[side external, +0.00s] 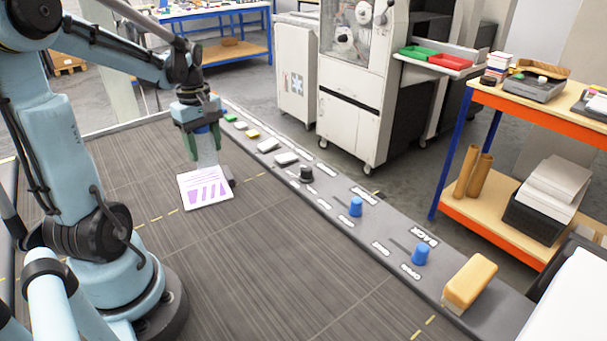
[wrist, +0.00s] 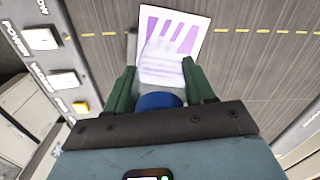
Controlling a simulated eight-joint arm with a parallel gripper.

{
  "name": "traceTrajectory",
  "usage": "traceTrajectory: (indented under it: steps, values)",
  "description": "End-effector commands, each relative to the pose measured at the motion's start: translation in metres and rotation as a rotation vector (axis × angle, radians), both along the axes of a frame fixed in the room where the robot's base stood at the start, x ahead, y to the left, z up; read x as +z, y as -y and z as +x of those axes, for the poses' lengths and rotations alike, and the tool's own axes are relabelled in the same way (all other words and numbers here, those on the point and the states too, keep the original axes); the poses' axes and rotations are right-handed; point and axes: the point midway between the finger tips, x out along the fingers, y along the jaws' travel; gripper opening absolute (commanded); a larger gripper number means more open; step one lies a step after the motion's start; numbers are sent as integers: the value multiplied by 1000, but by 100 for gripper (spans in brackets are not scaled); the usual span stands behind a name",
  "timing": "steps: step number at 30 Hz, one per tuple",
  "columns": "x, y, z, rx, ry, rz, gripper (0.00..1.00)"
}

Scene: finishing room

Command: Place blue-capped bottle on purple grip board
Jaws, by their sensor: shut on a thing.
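My gripper (side external: 203,141) is shut on a clear, pale bottle (side external: 207,159), with its green fingers on either side. The bottle's blue cap (side external: 201,129) is up between the fingers, and also shows in the wrist view (wrist: 159,101). The white board with purple stripes (side external: 204,191) lies tilted on or just above the dark work surface. In the wrist view the bottle body (wrist: 160,62) overlaps the near part of the board (wrist: 187,28). The bottle's lower end is at the board's far edge in the side view; I cannot tell whether they touch.
A grey control strip (side external: 330,190) with switches, a black knob (side external: 306,174) and blue knobs (side external: 356,207) runs along the far edge. A wooden-topped block (side external: 470,280) stands at its near end. The dark work surface (side external: 260,265) is clear in front of the board.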

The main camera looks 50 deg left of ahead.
Motion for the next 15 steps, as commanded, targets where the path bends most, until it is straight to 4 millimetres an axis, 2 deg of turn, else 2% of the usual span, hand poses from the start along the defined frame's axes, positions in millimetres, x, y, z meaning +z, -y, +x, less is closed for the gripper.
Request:
traceTrajectory:
  steps: [3, 6, 11, 15]
  values:
    - [-12, -19, -6, 4, 0, 0, 20]
    - [-17, -27, -9, 2, 0, 0, 20]
    - [-25, -30, -9, -1, 0, 0, 20]
    - [-42, -30, -9, -2, 0, 0, 20]
